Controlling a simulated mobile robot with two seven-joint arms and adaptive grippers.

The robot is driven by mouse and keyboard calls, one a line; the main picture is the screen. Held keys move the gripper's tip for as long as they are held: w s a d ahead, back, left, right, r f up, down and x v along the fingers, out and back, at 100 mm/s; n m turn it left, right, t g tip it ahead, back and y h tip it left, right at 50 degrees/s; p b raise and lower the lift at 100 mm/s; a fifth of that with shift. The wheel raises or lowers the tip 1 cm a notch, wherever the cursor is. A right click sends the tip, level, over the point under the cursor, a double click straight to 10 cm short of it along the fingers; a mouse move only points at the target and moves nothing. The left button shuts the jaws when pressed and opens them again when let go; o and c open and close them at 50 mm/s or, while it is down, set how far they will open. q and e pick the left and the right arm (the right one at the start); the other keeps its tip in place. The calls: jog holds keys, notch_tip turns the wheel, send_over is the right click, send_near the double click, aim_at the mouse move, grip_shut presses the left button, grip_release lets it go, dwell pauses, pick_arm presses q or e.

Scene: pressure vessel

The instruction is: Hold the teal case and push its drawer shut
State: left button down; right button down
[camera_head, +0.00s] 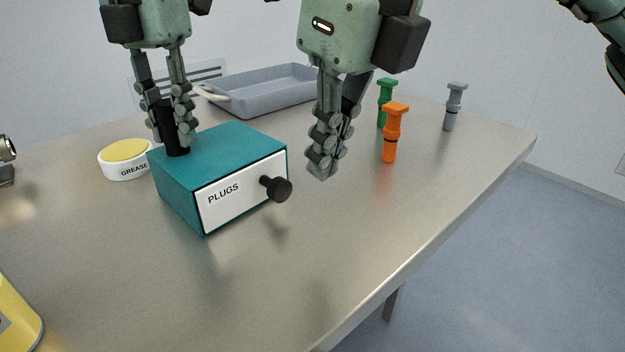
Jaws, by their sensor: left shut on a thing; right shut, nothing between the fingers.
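The teal case (221,148) stands on the table, left of the middle. Its white drawer front (242,189) reads PLUGS, has a black knob (277,188) and sits flush against the case, with no gap that I can see. A black post (178,150) rises from the top of the case. My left gripper (175,130) is shut on this post from above. My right gripper (325,165) is shut and empty. It hangs to the right of the knob, apart from the drawer front.
A grey tray (265,93) lies behind. Orange (393,130), green (386,100) and grey (453,108) plugs stand at the right. A yellow object (15,322) is front left. The table front is clear.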

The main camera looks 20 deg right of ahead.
jog(key=v, duration=0.3)
jog(key=shift+s+d+r, duration=0.1)
jog(key=shift+s+r, duration=0.05)
jog(key=shift+r, duration=0.25)
pick_arm(q)
jog(key=c, duration=1.2)
grip_release()
jog(key=shift+o, duration=0.2)
notch_tip(320, 180, up, 12)
jog(key=shift+s, duration=0.1)
pick_arm(e)
jog(key=shift+s, duration=0.1)
